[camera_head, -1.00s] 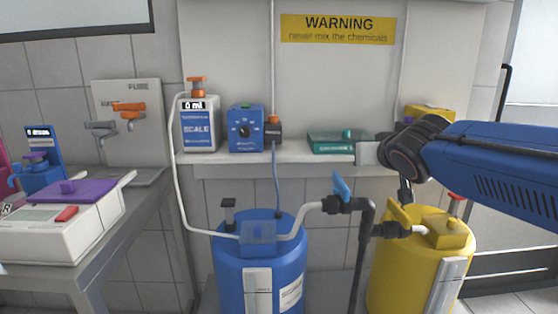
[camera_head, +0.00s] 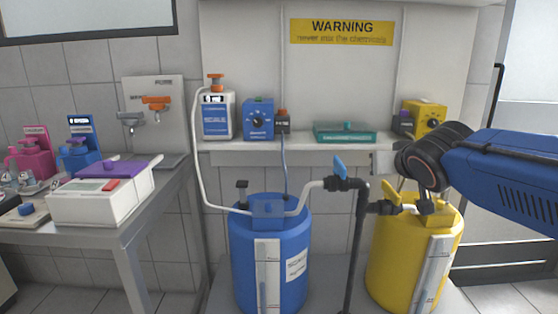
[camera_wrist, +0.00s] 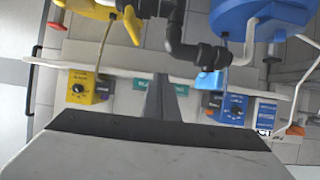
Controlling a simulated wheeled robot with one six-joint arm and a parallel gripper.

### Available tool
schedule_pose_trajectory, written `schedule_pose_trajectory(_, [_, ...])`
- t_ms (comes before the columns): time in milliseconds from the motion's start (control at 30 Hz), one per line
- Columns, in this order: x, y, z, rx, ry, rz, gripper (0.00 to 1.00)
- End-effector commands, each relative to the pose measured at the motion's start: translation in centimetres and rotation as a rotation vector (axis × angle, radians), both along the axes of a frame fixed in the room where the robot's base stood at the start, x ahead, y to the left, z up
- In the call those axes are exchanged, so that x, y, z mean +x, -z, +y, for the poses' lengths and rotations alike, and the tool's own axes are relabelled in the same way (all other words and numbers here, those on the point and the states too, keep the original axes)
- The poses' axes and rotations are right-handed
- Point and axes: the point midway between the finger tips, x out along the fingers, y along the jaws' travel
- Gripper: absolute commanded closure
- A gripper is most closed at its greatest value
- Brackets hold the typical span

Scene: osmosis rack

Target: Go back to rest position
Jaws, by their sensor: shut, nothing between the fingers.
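My gripper (camera_wrist: 162,88) is shut and empty in the wrist view, where the scene appears upside down. It points toward the shelf and pipe area without visibly holding anything. In the head view my blue arm reaches in from the right; the gripper is mostly hidden behind the dark wrist joint, in front of the shelf's right part. The blue tank (camera_head: 270,250) stands on the floor in the middle, and the yellow tank (camera_head: 405,265) stands right of it, below my arm. The yellow tank's handle (camera_head: 391,195) is beside my wrist.
A black pipe with a blue valve handle (camera_head: 340,167) rises between the tanks. A side table (camera_head: 125,228) stands left.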

Motion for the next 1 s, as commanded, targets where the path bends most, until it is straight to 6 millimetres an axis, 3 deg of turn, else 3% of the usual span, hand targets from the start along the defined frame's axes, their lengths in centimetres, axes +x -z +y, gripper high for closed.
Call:
schedule_pose_trajectory(367, [-6.1,6.1,-3.1,-0.025,0.057,0.175,1.00])
schedule_pose_trajectory(467, [-8.9,8.7,-3.9,-0.031,0.068,0.254,1.00])
schedule_pose_trajectory(600, [-14.5,13.6,-4.7,-0.027,0.069,0.408,1.00])
schedule_pose_trajectory(800, [-22.2,19.7,-4.2,-0.002,0.021,0.609,1.00])
schedule_pose_trajectory(1000, [-25.6,22.2,-3.5,0.018,-0.018,0.697,1.00])
